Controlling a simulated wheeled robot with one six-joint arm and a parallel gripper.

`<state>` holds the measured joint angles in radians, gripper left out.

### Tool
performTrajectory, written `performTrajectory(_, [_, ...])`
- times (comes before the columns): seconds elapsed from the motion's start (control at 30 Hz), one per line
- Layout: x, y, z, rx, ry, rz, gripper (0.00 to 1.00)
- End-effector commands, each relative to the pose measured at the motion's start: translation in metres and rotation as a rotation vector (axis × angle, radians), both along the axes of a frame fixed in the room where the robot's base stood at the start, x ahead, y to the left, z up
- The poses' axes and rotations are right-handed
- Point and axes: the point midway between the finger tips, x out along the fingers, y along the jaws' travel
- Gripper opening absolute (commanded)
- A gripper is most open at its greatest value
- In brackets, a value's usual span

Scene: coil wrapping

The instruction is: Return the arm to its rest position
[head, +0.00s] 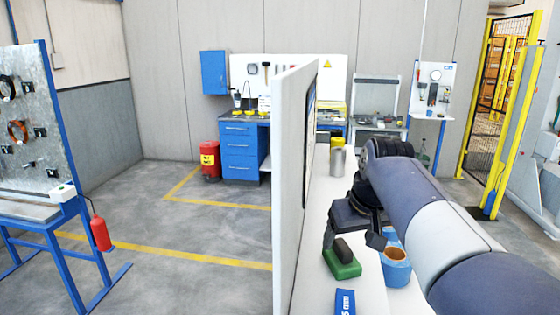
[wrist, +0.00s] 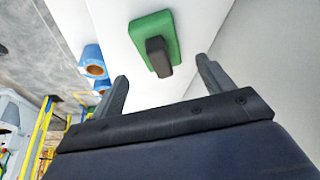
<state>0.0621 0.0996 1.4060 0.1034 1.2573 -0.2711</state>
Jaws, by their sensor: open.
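My gripper (head: 352,238) hangs over the white worktop (head: 318,205) at the right of the head view, at the end of my arm. Its two fingers are apart with nothing between them, as the wrist view (wrist: 163,75) also shows. A green block with a dark handle (head: 342,268) lies on the worktop close to the gripper. In the wrist view the green block (wrist: 140,30) lies beyond the fingertips, not touching them as far as I can tell. My forearm hides part of the worktop's right side.
Blue rolls with an orange-brown core (head: 397,272) stand right of the green block. A blue labelled item (head: 345,303) lies at the near edge. A white upright panel (head: 290,180) borders the worktop on the left. A grey canister (head: 337,162) stands behind. Open floor (head: 170,225) lies left.

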Motion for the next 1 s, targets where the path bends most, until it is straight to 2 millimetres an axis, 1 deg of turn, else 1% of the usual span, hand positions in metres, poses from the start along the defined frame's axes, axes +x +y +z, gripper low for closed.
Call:
performTrajectory(0.03, [0.003,0.001,-0.009,0.0,0.005,0.001,0.76])
performTrajectory(0.33, [0.024,0.005,-0.066,0.0,0.003,0.0,0.76])
performTrajectory(0.37, [0.025,0.005,-0.054,0.0,-0.005,0.001,0.76])
performTrajectory(0.4, [0.025,0.005,-0.047,0.0,-0.006,0.001,0.76])
performTrajectory(0.5, [0.025,0.005,-0.034,-0.001,-0.005,0.001,0.76])
performTrajectory(0.6, [0.024,0.005,-0.025,-0.001,-0.003,0.001,0.76])
performTrajectory(0.77, [0.024,0.005,-0.019,0.0,-0.001,0.001,0.76])
performTrajectory(1.0, [0.024,0.005,-0.019,0.0,-0.001,0.001,0.76])
